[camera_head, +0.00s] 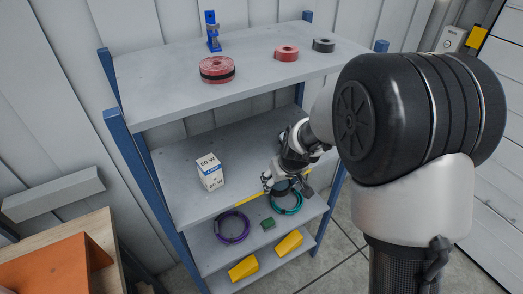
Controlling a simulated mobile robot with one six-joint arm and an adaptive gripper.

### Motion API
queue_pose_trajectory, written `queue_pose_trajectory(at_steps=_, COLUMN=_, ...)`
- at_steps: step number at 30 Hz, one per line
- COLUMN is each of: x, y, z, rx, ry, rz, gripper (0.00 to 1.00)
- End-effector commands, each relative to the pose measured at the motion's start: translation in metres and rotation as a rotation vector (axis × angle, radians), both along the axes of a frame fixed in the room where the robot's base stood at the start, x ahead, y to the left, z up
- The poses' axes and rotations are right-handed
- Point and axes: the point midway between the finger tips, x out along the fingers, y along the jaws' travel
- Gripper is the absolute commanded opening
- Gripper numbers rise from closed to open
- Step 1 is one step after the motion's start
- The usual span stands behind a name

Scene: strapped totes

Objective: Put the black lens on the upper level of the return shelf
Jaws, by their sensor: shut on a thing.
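The return shelf is a grey rack with blue posts; its top board (255,60) and middle board (180,182) show in the head view. My arm reaches in from the right. My gripper (284,187) is over the front edge of the middle board, right of the white bulb box. It is shut on a small dark thing that looks like the black lens (281,188). The lens is largely hidden by the fingers, and I cannot tell whether it touches the board.
A blue tool (212,32), red rolls (216,69) and a black roll (323,45) stand on top. A white box (210,171) stands on the middle board. Purple (233,226) and teal coils (298,205) and yellow blocks (243,268) lie below.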

Motion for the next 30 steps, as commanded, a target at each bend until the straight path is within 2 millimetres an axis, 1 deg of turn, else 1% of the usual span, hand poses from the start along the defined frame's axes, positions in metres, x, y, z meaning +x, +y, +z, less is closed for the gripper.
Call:
queue_pose_trajectory(at_steps=1, x=0.014, y=0.006, z=0.001, rx=0.0, ry=-0.002, rz=0.003, gripper=0.24)
queue_pose_trajectory(at_steps=6, x=0.056, y=0.024, z=0.0, rx=0.0, ry=-0.002, rz=0.002, gripper=0.24)
queue_pose_trajectory(at_steps=10, x=0.079, y=0.033, z=0.0, rx=0.0, ry=-0.002, rz=0.0, gripper=0.24)
queue_pose_trajectory(at_steps=12, x=0.086, y=0.036, z=0.0, rx=0.0, ry=-0.001, rz=0.0, gripper=0.24)
queue_pose_trajectory(at_steps=17, x=0.095, y=0.04, z=0.0, rx=0.0, ry=0.0, rz=0.0, gripper=0.24)
queue_pose_trajectory(at_steps=23, x=0.121, y=0.051, z=0.0, rx=0.0, ry=-0.001, rz=0.0, gripper=0.24)
queue_pose_trajectory(at_steps=25, x=0.12, y=0.051, z=-0.01, rx=-0.001, ry=0.003, rz=-0.001, gripper=0.24)
queue_pose_trajectory(at_steps=27, x=0.121, y=0.05, z=-0.014, rx=0.0, ry=0.001, rz=-0.001, gripper=0.24)
queue_pose_trajectory(at_steps=30, x=0.121, y=0.05, z=-0.015, rx=0.0, ry=-0.001, rz=-0.001, gripper=0.24)
